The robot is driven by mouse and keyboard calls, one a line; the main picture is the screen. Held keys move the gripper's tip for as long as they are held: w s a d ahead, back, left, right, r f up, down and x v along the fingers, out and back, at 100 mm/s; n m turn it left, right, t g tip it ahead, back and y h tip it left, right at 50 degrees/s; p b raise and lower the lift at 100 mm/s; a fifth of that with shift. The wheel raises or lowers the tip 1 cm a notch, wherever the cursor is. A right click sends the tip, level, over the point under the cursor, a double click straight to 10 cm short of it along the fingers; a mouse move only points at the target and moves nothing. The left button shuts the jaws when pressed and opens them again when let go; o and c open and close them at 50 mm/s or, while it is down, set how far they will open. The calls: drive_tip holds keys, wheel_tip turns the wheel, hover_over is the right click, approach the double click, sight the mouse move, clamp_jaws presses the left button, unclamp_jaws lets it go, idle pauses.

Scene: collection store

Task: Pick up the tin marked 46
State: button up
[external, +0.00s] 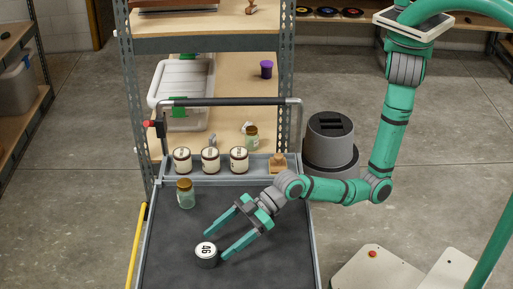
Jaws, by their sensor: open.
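The tin marked 46 (206,254) is a short, round tin with a pale top and a dark number. It stands upright on the dark cart top (175,232). My gripper (214,246) is open, with its two teal fingers pointing down and left toward the tin. One fingertip is by the tin's upper edge and the other is beside its right side. I cannot tell whether either finger touches the tin.
A glass jar (186,194) stands behind the gripper on the left. The cart's handle (230,102) rises behind. The front left of the cart top is clear.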

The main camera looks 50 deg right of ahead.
sight(211, 251)
drive_tip(key=shift+s+x, duration=0.2)
drive_tip(key=shift+x, duration=0.95)
drive_tip(key=shift+s+x, duration=0.2)
drive_tip(key=shift+x, duration=1.85)
drive_tip(key=c, duration=1.2)
